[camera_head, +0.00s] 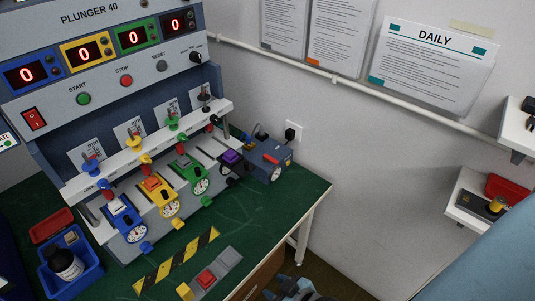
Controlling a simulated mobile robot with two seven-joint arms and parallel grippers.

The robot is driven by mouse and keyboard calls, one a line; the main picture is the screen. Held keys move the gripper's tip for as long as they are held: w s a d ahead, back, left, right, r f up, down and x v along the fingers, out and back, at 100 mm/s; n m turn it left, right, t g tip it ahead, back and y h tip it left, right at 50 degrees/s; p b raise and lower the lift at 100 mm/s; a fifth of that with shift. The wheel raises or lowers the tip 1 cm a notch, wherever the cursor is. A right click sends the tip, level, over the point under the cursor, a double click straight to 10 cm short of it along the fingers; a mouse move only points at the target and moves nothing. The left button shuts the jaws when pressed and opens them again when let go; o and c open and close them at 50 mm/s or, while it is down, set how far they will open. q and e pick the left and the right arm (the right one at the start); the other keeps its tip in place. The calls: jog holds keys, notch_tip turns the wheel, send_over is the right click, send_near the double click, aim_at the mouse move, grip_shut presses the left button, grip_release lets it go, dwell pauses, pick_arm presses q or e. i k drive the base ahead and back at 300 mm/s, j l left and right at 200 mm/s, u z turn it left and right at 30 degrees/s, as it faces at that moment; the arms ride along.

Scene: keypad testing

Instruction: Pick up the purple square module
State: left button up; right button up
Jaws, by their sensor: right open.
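The purple square module (232,156) sits at the right end of the row of modules in front of the test machine (150,75). Its purple top shows, with dark parts around it. The green module (187,165) is just left of it. My right gripper (290,288) is at the bottom edge, below the table's front right edge, well apart from the module. It is open, partly cut off by the frame, and I see nothing between its fingers. My left gripper is not in view.
Yellow and blue modules stand farther left. A blue-grey box with a gauge (265,160) is close to the purple module's right. A striped strip (177,262) and a button block (208,277) lie in front. Bare green table (292,192) shows at right.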

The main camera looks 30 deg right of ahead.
aim_at(230, 156)
jog(key=z, duration=0.85)
